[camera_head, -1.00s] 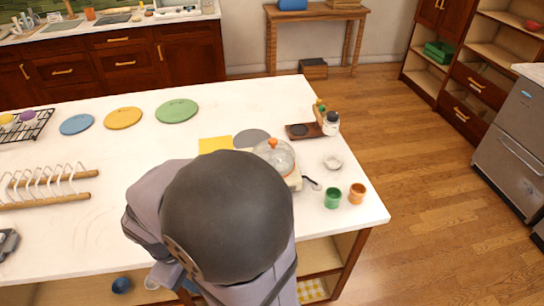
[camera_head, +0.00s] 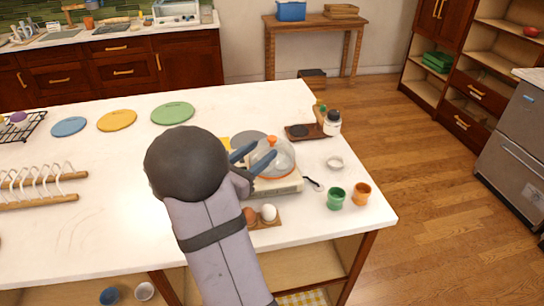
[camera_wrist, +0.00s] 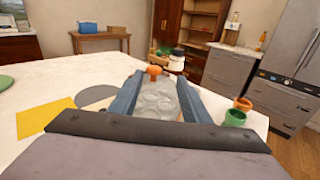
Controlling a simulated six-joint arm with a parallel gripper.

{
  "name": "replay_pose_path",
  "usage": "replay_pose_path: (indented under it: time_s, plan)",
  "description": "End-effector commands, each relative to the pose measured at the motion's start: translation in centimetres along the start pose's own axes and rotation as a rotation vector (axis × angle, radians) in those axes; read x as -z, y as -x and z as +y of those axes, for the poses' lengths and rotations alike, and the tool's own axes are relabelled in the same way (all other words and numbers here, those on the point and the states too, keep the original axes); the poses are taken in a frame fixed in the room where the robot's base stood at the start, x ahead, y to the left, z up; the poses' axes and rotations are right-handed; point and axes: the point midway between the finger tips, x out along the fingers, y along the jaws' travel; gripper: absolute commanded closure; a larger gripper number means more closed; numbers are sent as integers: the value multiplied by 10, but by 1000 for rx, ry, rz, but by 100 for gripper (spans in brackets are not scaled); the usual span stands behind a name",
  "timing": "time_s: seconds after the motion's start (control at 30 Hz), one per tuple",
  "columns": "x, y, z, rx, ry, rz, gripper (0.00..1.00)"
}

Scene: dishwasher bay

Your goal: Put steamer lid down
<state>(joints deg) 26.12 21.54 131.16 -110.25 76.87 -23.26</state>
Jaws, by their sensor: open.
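The steamer lid (camera_head: 276,163) is a clear glass dome with an orange knob (camera_head: 271,142). It sits over the pale cooker unit (camera_head: 285,187) on the white table; what lies under the glass is not clear. My gripper (camera_wrist: 160,80) is open, with its two blue fingers on either side of the lid in the wrist view. The orange knob also shows between the fingertips there (camera_wrist: 154,70). I cannot tell whether the fingers touch the glass.
A grey round mat (camera_head: 249,138) and a yellow mat (camera_wrist: 45,115) lie left of the lid. Eggs (camera_head: 268,212) sit in a wooden holder in front. Green (camera_head: 336,198) and orange (camera_head: 361,194) cups stand right. A board (camera_head: 298,131) and jar (camera_head: 332,122) stand behind.

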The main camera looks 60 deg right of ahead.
Motion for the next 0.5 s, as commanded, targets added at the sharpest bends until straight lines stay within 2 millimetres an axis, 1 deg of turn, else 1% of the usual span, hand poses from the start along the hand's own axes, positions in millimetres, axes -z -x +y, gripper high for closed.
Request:
replay_pose_path:
  time_s: [0.1, 0.2, 0.37, 0.5]
  plan:
    - [-2, -5, 8, -32, 33, -37, 57]
    - [-4, -6, 11, -42, 42, -48, 57]
    - [-6, -11, 12, -43, 43, -49, 57]
    - [-6, -22, 11, -42, 42, -47, 57]
